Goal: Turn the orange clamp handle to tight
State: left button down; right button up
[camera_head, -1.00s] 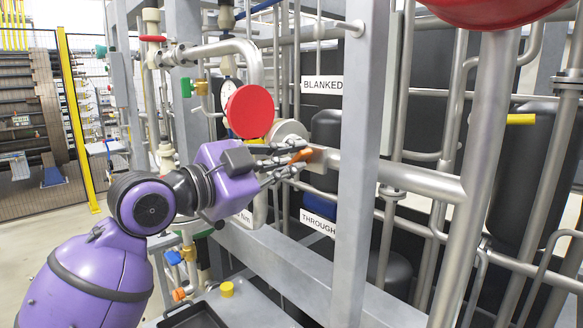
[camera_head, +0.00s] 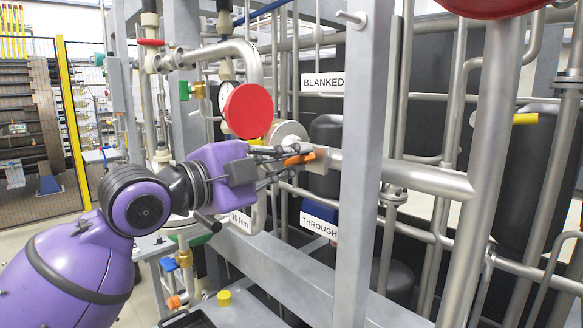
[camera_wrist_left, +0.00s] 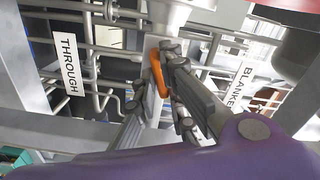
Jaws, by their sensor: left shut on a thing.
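The orange clamp handle (camera_head: 299,159) sits on a metal clamp block on the grey pipe, just right of a round steel flange (camera_head: 288,135). It lies nearly level in the head view. My left gripper (camera_head: 285,162) comes in from the left and is shut on the handle, with dark fingers above and below it. In the left wrist view the handle (camera_wrist_left: 158,73) stands beside the dark fingers (camera_wrist_left: 178,88), which partly cover the clamp block. My right gripper is not in view.
A red disc (camera_head: 248,110) stands close above my left wrist. A grey upright post (camera_head: 362,150) is just right of the clamp. Labels read BLANKED (camera_head: 322,82) and THROUGH (camera_head: 318,225). A yellow cap (camera_head: 224,298) sits below on the frame.

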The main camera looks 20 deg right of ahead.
pick_arm(q)
jog(key=shift+f, duration=0.1)
jog(key=shift+m+b, duration=0.4)
jog(key=shift+m, duration=1.5)
jog(key=c, duration=1.7)
grip_release()
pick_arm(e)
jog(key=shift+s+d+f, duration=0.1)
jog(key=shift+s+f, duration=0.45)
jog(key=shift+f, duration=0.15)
pick_arm(q)
jog(key=shift+a, duration=0.15)
